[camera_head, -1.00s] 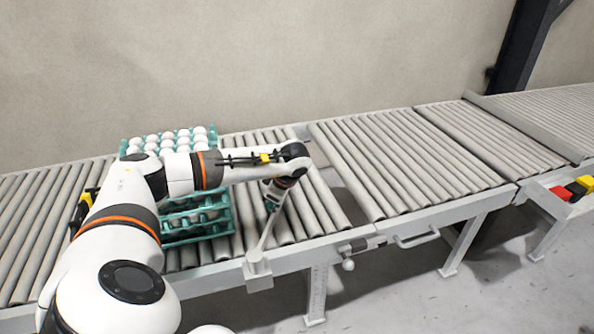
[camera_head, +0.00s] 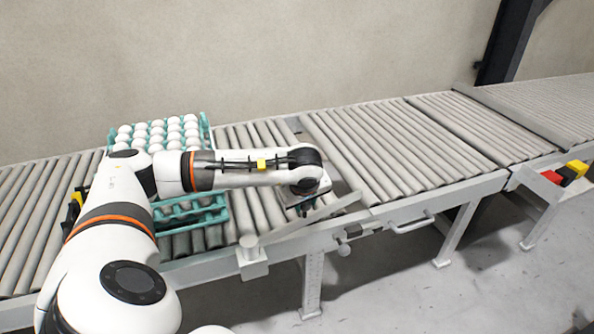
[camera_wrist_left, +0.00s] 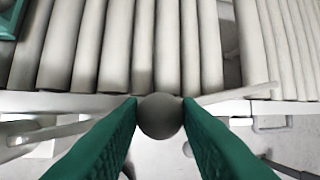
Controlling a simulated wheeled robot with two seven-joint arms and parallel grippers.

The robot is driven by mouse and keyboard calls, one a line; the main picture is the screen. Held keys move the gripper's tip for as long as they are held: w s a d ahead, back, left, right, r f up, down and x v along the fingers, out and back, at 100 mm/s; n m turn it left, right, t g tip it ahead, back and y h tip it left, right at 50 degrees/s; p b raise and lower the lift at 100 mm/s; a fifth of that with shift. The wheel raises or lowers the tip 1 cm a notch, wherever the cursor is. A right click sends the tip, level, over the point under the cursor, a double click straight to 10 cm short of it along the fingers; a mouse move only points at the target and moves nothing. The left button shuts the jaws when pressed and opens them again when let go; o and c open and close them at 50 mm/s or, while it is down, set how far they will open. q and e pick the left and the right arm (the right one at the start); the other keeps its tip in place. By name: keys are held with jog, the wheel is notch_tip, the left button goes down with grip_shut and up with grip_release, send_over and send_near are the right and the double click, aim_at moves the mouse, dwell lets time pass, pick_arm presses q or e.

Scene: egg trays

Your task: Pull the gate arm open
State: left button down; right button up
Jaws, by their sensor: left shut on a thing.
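The gate arm (camera_head: 335,207) is a pale grey bar. It runs from its pivot block (camera_head: 252,257) on the conveyor's near rail up to the right, at a slant close along that rail. My left gripper (camera_head: 303,211) is over the bar, its fingers partly hidden under my wrist. In the left wrist view the green fingers of my left gripper (camera_wrist_left: 160,108) are shut on a dark round knob (camera_wrist_left: 160,117). The gate arm also shows there behind the fingers (camera_wrist_left: 238,94). My right gripper is not in view.
Stacked teal egg trays (camera_head: 208,214) with white eggs stand on the rollers, partly behind my left arm. The rollers (camera_head: 385,155) to the right are empty. A rail handle (camera_head: 408,226) and a small round knob (camera_head: 344,250) are right of the pivot. Red, black and yellow blocks (camera_head: 551,177) sit far right.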

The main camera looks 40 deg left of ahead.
pick_arm(q)
jog(key=shift+s+d+m, duration=0.25)
jog(key=shift+d+m, duration=0.35)
jog(key=shift+d, duration=0.2)
jog(key=c, duration=1.1)
grip_release()
jog(key=shift+o, duration=0.2)
jog(key=b+v, duration=0.1)
jog(key=v, duration=1.1)
jog(key=shift+s, duration=0.15)
jog(key=shift+a, duration=0.1)
